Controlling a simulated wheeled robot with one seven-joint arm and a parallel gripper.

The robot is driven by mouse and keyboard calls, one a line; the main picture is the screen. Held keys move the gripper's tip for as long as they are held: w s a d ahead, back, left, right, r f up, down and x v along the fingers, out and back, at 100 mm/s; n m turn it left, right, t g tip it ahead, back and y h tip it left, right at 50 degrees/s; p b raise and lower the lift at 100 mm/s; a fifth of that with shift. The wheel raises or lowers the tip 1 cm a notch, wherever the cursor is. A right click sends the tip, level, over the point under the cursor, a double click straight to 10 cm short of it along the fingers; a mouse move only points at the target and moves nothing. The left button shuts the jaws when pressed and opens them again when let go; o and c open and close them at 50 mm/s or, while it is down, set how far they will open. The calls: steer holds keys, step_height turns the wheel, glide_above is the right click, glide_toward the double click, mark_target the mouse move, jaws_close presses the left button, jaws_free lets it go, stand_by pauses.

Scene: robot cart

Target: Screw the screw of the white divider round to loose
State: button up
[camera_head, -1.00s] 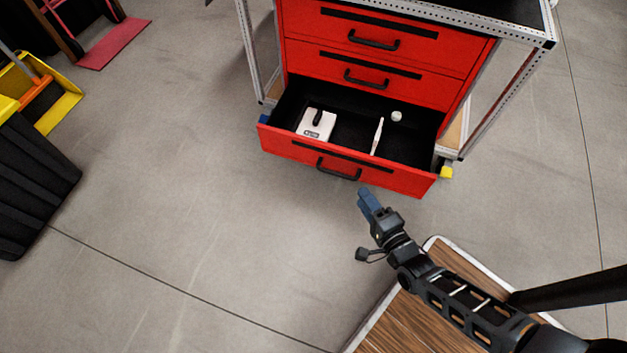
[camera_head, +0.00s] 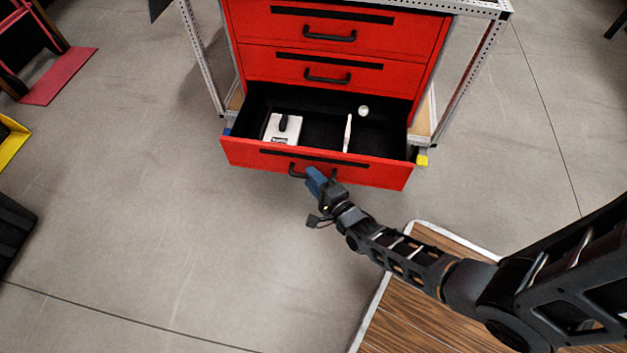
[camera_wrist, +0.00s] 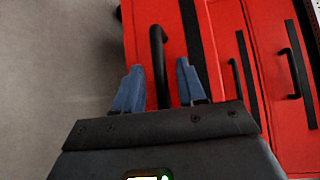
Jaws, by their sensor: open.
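The white divider (camera_head: 347,135) appears as a thin white strip inside the open bottom drawer (camera_head: 240,153) of a red cabinet. I cannot make out its screw at this size. A small whitish round piece (camera_head: 363,111) lies behind it; I cannot tell what it is. My gripper (camera_head: 313,174) is outside the drawer, at its front, overlapping the black drawer handle (camera_head: 294,170). In the wrist view my gripper's blue fingers (camera_wrist: 159,70) are apart and empty. The handle (camera_wrist: 157,45) shows between and ahead of them; I cannot tell the exact gap.
A white box (camera_head: 275,133) with a dark handle sits in the drawer's left part. Closed red drawers (camera_head: 290,66) are above, inside a metal frame (camera_head: 464,85). A wooden platform (camera_head: 420,310) is at lower right. Grey floor (camera_head: 180,230) lies open at left.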

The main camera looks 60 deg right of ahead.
steer(key=shift+c, duration=0.5)
jaws_close()
